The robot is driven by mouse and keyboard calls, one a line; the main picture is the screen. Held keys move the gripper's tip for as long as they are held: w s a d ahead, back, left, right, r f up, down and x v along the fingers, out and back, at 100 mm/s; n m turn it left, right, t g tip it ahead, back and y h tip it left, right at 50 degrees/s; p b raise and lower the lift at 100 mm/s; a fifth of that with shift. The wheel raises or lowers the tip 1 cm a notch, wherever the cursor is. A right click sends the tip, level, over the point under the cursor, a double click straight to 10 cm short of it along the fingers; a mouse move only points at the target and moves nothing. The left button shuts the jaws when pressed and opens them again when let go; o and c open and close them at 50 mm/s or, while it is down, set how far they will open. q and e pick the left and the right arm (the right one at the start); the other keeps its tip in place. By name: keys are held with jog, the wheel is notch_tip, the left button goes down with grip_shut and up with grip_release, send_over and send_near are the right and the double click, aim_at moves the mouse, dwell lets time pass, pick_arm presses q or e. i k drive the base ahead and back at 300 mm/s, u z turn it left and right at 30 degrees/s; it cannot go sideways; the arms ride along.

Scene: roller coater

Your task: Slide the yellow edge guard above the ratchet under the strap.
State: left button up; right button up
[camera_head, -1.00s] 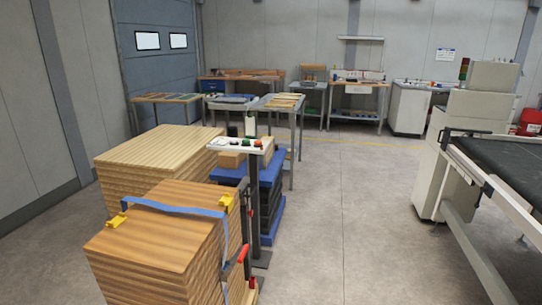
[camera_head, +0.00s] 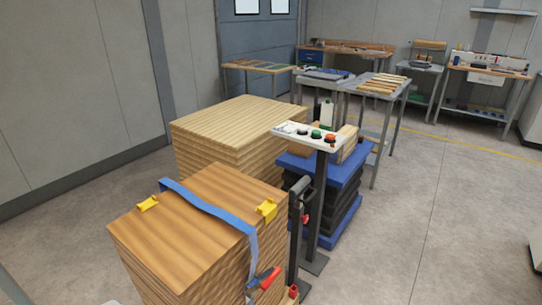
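A blue strap (camera_head: 208,208) runs across the top of a near stack of wooden boards (camera_head: 185,250) and down its right side. A yellow edge guard (camera_head: 267,209) sits on the right top edge, beside the strap on its far side; it looks clear of the strap. A second yellow edge guard (camera_head: 148,204) lies near the left edge, also beside the strap. The ratchet with a red handle (camera_head: 265,279) hangs on the strap on the stack's right side, below the right guard. Neither of my grippers is in view.
A second board stack (camera_head: 235,130) and a blue-topped pile (camera_head: 325,165) stand behind. The floor at right (camera_head: 450,220) is clear.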

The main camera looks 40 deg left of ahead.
aim_at(269, 209)
jog(key=u, duration=0.55)
jog(key=i, duration=0.75)
jog(key=u, duration=1.2)
jog(key=i, duration=0.4)
jog(key=u, duration=0.35)
